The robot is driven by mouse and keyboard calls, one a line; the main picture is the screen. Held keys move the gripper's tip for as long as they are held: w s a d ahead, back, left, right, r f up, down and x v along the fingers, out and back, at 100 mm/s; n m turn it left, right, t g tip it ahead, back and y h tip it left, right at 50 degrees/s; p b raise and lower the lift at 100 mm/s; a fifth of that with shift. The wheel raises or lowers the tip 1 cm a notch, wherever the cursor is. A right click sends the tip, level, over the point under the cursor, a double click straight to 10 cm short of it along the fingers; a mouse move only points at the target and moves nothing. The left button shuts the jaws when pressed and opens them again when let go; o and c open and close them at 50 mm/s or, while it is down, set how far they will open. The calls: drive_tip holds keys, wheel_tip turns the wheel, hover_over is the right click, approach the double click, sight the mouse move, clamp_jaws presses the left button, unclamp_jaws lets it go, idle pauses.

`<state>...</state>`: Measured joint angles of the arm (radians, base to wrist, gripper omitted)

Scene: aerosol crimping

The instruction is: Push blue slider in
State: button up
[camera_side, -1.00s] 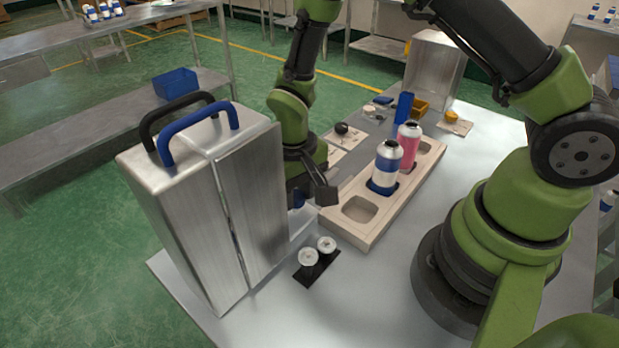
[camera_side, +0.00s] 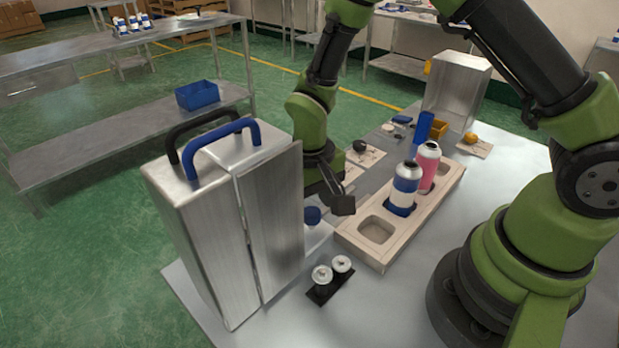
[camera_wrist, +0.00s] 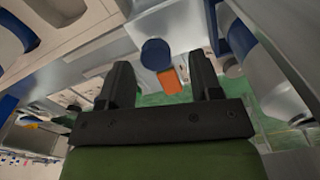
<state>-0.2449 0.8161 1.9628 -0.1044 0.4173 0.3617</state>
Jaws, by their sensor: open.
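The round blue end of the slider (camera_side: 312,215) shows beside the right side of the metal machine (camera_side: 212,220), low down. It also shows as a blue disc in the wrist view (camera_wrist: 155,54), between and just beyond my fingertips. My gripper (camera_side: 343,204) is to the right of the slider in the side view and looks apart from it. In the wrist view my gripper (camera_wrist: 160,66) is open, with nothing between the fingers. The slider's shaft is hidden.
A pale tray (camera_side: 376,258) with a blue-white bottle (camera_side: 405,190) and a pink bottle (camera_side: 428,168) stands right of my gripper. A black holder (camera_side: 322,292) with two white caps sits in front. An orange block (camera_wrist: 170,82) shows in the wrist view.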

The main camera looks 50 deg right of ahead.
wheel_tip(320, 180, up, 8)
idle(0.5)
drive_tip(key=s+d+r+m+t+y, duration=0.1)
drive_tip(key=s+r+t, duration=0.1)
drive_tip(key=r, duration=0.4)
drive_tip(key=s+d+r+t, duration=0.1)
drive_tip(key=s+d+r, duration=0.15)
drive_tip(key=r, duration=0.35)
drive_tip(key=s+d+r+t+y, duration=0.1)
drive_tip(key=s+r+t, duration=0.3)
drive_tip(key=s, duration=0.6)
drive_tip(key=shift+r, duration=0.45)
